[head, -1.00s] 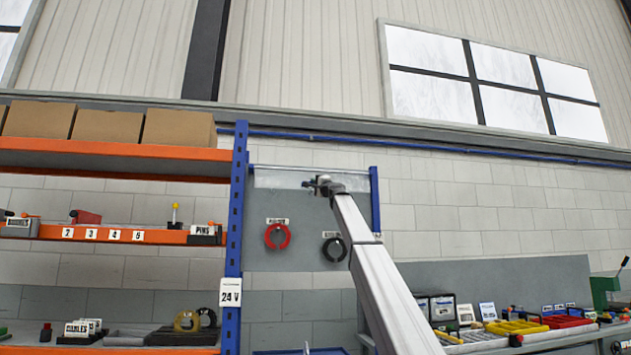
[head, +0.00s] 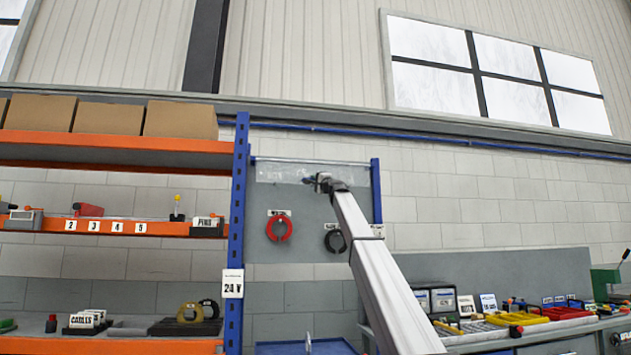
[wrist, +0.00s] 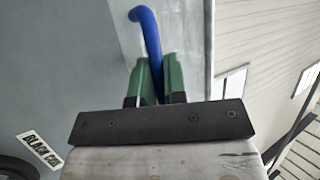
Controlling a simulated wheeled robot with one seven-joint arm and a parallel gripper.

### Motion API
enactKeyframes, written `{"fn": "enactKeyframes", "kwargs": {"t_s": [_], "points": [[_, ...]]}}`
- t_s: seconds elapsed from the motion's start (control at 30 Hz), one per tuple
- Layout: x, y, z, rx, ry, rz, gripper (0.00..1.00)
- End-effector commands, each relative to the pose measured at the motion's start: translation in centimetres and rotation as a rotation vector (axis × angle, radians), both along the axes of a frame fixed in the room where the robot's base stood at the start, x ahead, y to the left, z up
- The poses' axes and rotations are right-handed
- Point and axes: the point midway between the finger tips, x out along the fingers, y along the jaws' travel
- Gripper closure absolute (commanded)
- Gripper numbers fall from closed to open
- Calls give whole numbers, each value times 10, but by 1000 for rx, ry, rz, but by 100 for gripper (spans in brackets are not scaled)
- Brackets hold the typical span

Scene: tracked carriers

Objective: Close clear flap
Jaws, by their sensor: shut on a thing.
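The clear flap (head: 285,174) is a see-through strip hanging from a rail at the top of a grey board, between two blue posts. My gripper (head: 322,181) is at the flap's lower edge, right of its middle. In the wrist view, my gripper's green fingers (wrist: 154,82) are shut on a curved blue handle (wrist: 147,30). Where the handle joins the flap is not clear. My wrist hides part of the flap's lower edge in the head view.
Below the flap, a red ring (head: 279,229) and a black ring (head: 334,241) hang on the board. Orange shelving (head: 110,145) with boxes stands left. A bench (head: 480,340) with trays and small bins stands right.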

Motion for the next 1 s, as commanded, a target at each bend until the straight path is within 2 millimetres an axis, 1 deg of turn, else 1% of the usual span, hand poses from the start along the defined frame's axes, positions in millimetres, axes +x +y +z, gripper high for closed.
{"fn": "enactKeyframes", "kwargs": {"t_s": [0.07,0.1,0.17,0.2,0.53,0.67,0.87,1.0], "points": [[1,0,-1,-1,1,-2,100],[1,0,-1,-1,1,-2,84],[1,0,-1,-1,1,-2,65],[2,0,-1,-2,1,-1,63],[2,0,-2,-2,2,-1,63],[-1,-2,-4,-2,2,-1,63],[-17,-15,-13,-2,1,-1,63],[-35,-30,-24,-1,0,-2,63]]}}
